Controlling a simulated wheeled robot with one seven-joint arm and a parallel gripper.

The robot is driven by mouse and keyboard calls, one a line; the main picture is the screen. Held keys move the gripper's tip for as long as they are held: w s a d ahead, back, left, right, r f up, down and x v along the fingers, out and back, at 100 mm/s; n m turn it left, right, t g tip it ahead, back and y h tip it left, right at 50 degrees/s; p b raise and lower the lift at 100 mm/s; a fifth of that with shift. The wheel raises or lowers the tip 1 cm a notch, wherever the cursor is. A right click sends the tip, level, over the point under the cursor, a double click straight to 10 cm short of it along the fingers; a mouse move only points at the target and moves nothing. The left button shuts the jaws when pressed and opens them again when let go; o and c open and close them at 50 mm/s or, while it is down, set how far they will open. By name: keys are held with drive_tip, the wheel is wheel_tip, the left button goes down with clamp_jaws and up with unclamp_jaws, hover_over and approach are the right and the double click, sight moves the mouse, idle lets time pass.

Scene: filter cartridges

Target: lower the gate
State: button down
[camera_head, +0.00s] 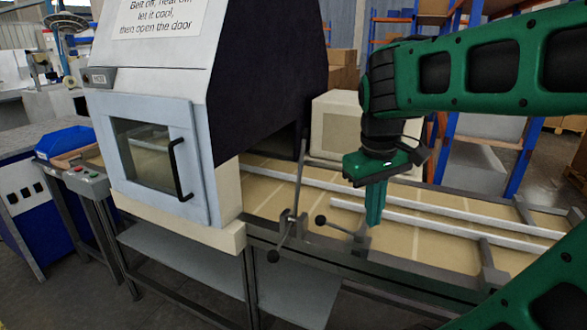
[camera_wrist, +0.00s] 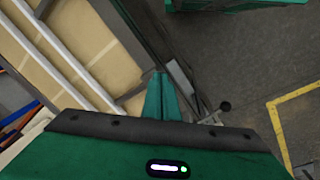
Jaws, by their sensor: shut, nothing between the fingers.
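A thin dark bar (camera_head: 299,178) stands nearly upright beside the belt at the machine's outlet; it may be the gate, but I cannot tell for sure. Near its foot are two ball-ended levers, one with a knob (camera_head: 272,256) hanging low at the front and one with a knob (camera_head: 320,220) over the belt edge. My gripper (camera_head: 374,222) is shut and empty, pointing down over the belt's near side, to the right of the bar and both knobs. In the wrist view its green fingers (camera_wrist: 162,80) are together, with one dark knob (camera_wrist: 225,106) to their right.
The belt (camera_head: 405,238) runs right from the machine, with pale guide rails (camera_head: 440,225) along it. The machine's glazed door (camera_head: 150,155) is shut. A control box with buttons (camera_head: 87,179) and a blue bin (camera_head: 65,141) are at left. A yellow floor line (camera_wrist: 280,125) shows below.

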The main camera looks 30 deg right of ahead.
drive_tip(key=w+a+r+n+t, duration=0.1)
drive_tip(key=w+a+r+n, duration=0.4)
drive_tip(key=w+r, duration=0.2)
drive_tip(key=w+a+r+n+t, duration=0.1)
drive_tip(key=w+a+r+n, duration=0.4)
drive_tip(key=w+r, duration=0.3)
drive_tip(key=shift+w+a+r, duration=0.25)
drive_tip(key=shift+w+a, duration=0.1)
drive_tip(key=shift+w, duration=0.05)
hover_over(298, 177)
drive_tip(key=s, duration=0.1)
drive_tip(key=shift+s+a+f, duration=0.1)
drive_tip(key=shift+a+f, duration=0.1)
drive_tip(key=shift+f, duration=2.5)
drive_tip(key=shift+a+f, duration=0.15)
drive_tip(key=shift+f, duration=2.5)
